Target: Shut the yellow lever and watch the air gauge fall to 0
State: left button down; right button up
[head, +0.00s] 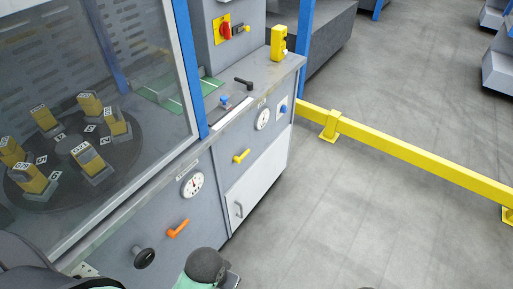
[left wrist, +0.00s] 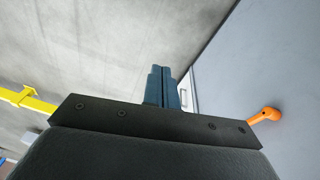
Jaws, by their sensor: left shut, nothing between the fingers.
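The yellow lever (head: 241,157) sits on the grey cabinet front, its handle pointing up and to the right in the head view. A round white gauge (head: 263,118) is above it; its label and needle reading are too small to read. My left gripper (left wrist: 163,70) shows in the left wrist view with its dark blue fingers shut together and empty. It is beside the cabinet front, apart from any lever. The yellow lever cannot be made out in the left wrist view. My right gripper is in neither view.
An orange lever (head: 178,229) is lower left, under a second gauge (head: 193,184); it also shows in the left wrist view (left wrist: 266,115). A black knob (head: 144,257) and a door handle (head: 238,210) project from the front. A yellow rail (head: 400,149) crosses the otherwise open floor.

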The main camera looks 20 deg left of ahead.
pick_arm(q)
jog(key=shift+a, duration=0.15)
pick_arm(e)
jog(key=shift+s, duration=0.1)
